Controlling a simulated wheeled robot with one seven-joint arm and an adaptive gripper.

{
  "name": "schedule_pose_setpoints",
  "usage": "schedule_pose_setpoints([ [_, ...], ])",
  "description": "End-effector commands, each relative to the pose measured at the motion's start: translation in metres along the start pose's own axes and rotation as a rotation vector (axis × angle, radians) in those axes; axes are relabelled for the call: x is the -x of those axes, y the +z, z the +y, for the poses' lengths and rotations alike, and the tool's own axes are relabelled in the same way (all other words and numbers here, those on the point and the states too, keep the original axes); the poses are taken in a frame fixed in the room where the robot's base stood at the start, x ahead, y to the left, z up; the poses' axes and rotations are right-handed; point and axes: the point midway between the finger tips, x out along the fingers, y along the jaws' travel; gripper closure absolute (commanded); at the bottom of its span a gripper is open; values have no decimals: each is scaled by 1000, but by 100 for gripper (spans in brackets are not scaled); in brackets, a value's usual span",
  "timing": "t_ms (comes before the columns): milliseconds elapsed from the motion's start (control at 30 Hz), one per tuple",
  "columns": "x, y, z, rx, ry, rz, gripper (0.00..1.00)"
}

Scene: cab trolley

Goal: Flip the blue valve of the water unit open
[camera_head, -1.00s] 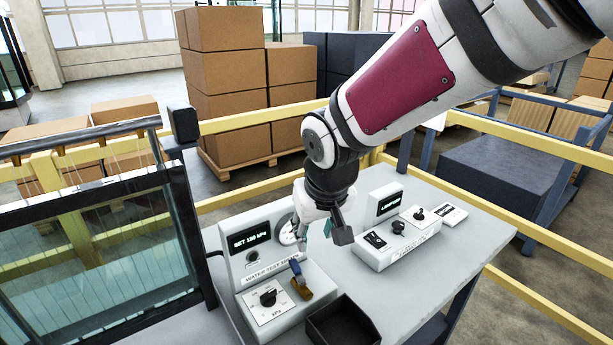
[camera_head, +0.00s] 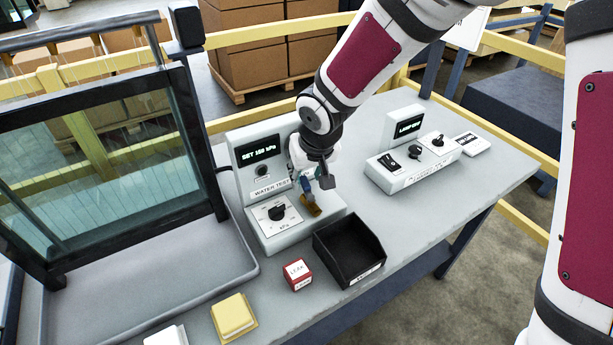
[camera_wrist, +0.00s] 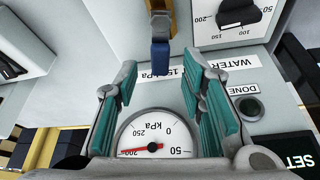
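The water unit (camera_head: 258,150) is a light grey console reading "SET 150 kPa". Its blue valve handle (camera_head: 306,186) sits on a brass body (camera_head: 312,206) at the console's right side. In the wrist view the blue handle (camera_wrist: 160,58) is centred just beyond the fingertips, with brass (camera_wrist: 158,22) above it. My gripper (camera_wrist: 162,85) is open, its teal pads spread to either side with nothing between them. In the head view my gripper (camera_head: 312,172) is right at the valve and partly hides it. I cannot tell whether it touches the handle.
A pressure gauge (camera_wrist: 156,135) has its red needle near 200. A black knob (camera_head: 278,212) is left of the valve. A black bin (camera_head: 348,248), red box (camera_head: 297,274) and yellow block (camera_head: 233,316) stand in front. Another console (camera_head: 412,160) is to the right.

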Motion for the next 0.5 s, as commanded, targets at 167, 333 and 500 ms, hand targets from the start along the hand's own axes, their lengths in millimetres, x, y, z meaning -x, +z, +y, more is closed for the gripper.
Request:
schedule_pose_setpoints([
  [167, -16, 0, 0, 1, 0, 0, 63],
  [333, -19, -1, 0, 1, 0, 2, 63],
  [500, -19, -1, 0, 1, 0, 2, 63],
])
